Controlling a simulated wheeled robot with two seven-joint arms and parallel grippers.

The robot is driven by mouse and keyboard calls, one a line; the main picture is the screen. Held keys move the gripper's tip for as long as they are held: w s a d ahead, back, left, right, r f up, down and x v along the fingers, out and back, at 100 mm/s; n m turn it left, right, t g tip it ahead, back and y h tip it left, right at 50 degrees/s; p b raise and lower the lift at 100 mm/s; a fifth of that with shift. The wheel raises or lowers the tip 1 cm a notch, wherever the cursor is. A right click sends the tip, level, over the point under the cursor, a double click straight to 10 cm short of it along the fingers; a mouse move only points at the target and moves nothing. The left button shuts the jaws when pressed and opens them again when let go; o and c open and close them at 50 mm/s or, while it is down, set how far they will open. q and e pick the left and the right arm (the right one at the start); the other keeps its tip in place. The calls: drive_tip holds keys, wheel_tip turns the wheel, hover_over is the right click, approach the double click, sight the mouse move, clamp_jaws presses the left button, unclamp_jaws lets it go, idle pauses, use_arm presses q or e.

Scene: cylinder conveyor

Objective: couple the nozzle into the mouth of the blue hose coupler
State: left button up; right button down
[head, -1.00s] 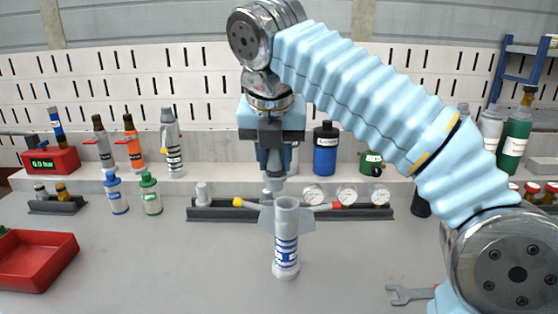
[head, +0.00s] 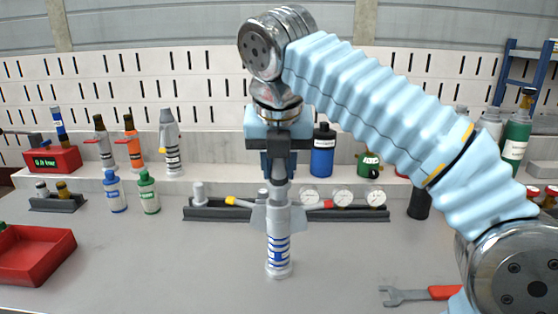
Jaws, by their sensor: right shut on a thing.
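The blue hose coupler (head: 278,252) is a pale grey upright cylinder with blue bands and side fins near its top, standing on the bench in the middle of the head view. My right gripper (head: 278,166) is directly above it, pointing down, shut on the grey nozzle (head: 279,191). The nozzle is upright, in line with the coupler. Its lower end meets the coupler's mouth and is hidden there; I cannot tell how deep it sits. My left gripper is not in view.
A dark rail (head: 220,210) with several gauges (head: 343,196) lies behind the coupler. A red tray (head: 35,252) is at the left, and a red-handled wrench (head: 407,296) at the front right. Bottles (head: 115,192) stand at the back left. The bench around the coupler is clear.

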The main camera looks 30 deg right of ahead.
sight(279, 180)
drive_tip(key=shift+p, duration=0.8)
idle(1.3)
drive_tip(key=shift+f+b, duration=0.9)
drive_tip(key=shift+f, duration=0.6)
drive_tip(key=c, duration=0.8)
unclamp_jaws()
